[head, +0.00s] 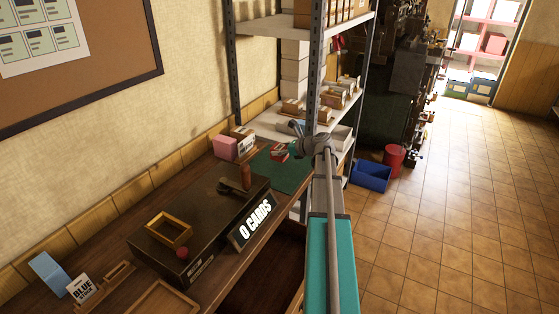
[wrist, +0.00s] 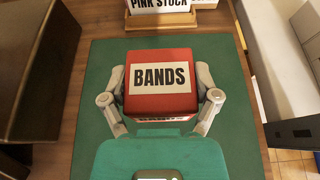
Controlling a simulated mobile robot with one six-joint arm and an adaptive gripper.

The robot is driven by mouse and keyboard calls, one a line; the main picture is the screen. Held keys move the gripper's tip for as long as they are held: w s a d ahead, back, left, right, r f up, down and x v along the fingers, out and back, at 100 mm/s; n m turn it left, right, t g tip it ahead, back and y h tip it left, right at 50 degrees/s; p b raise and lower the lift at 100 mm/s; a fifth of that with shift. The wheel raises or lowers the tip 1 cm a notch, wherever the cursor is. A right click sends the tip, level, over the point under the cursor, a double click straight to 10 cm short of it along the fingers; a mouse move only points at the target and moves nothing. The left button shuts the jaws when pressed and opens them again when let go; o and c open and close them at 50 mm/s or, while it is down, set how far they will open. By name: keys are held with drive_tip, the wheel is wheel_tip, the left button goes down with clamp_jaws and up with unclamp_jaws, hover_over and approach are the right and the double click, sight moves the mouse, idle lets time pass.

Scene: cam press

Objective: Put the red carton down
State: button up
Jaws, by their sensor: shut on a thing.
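The red carton (wrist: 160,107) has a white label reading BANDS. In the wrist view it sits between the two fingers of my gripper (wrist: 160,100), which is shut on it from both sides. Below it is a green mat (wrist: 226,70) on the wooden bench. I cannot tell whether the carton touches the mat or hangs a little above it. In the head view the red carton (head: 279,152) shows small over the mat (head: 292,175), with my gripper (head: 286,150) at it, partly hidden by my arm.
A metal shelf rack (head: 315,85) rises behind the mat. A blue bin (head: 371,177) is on the floor.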

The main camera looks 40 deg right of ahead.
sight(278, 157)
idle(0.3)
drive_tip(key=shift+w+a+f+b, duration=0.1)
drive_tip(key=shift+w+f+b, duration=0.35)
drive_tip(key=shift+f+b, duration=1.55)
drive_tip(key=o, duration=1)
drive_tip(key=shift+f, duration=0.1)
